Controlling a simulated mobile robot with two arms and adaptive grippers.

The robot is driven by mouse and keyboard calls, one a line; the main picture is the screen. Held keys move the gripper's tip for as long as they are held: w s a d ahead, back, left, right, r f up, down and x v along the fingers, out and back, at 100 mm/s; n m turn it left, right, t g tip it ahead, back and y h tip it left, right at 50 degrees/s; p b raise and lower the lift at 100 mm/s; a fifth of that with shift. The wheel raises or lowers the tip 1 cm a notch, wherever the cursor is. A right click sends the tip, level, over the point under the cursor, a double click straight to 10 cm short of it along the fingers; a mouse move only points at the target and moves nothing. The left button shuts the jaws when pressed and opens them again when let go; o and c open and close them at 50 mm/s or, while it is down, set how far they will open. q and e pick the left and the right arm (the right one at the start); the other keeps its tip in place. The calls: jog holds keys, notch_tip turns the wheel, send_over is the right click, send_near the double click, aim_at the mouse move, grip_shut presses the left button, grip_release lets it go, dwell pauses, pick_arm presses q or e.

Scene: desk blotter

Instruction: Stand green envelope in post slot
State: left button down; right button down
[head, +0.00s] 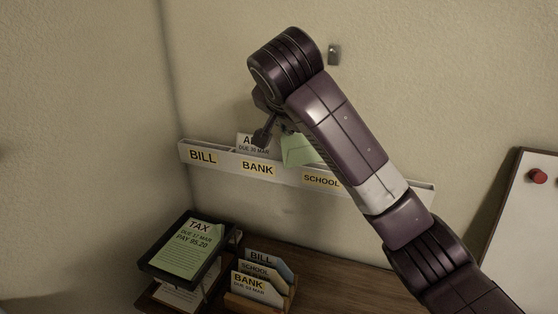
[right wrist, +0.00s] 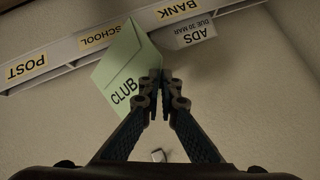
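The green envelope (right wrist: 122,68), marked CLUB, is at the fingertips of my right gripper (right wrist: 160,80), which looks shut on its edge. In the head view the green envelope (head: 300,150) shows partly behind my arm, just above the wall rack (head: 225,163). My right gripper (head: 267,134) is in front of the wall there. The POST label (right wrist: 27,67) marks the post slot at the rack's left end in the wrist view, past the SCHOOL label. My arm hides that slot in the head view. I cannot tell whether the envelope touches the rack. My left gripper is out of view.
A white ADS letter (right wrist: 195,33) stands in the BANK slot. Below are a black tray (head: 157,269) with a green TAX paper (head: 187,250) and a wooden sorter (head: 240,303) with several envelopes. A whiteboard (head: 525,225) is at right.

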jog(key=d, duration=0.1)
jog(key=w+d+r+m+h, duration=0.1)
jog(key=w+d+r+m+t, duration=0.1)
jog(key=shift+d+h+p, duration=0.25)
jog(key=shift+h+p, duration=0.05)
jog(key=shift+p, duration=0.05)
jog(key=d+f+m+h+p, duration=0.1)
jog(key=d+m+h, duration=0.6)
jog(key=d, duration=0.9)
jog(key=shift+w+f+m+p, duration=0.35)
jog(key=shift+w+f, duration=0.1)
jog(key=shift+f, duration=0.25)
jog(key=shift+f+b, duration=1.75)
jog(key=shift+f, duration=0.35)
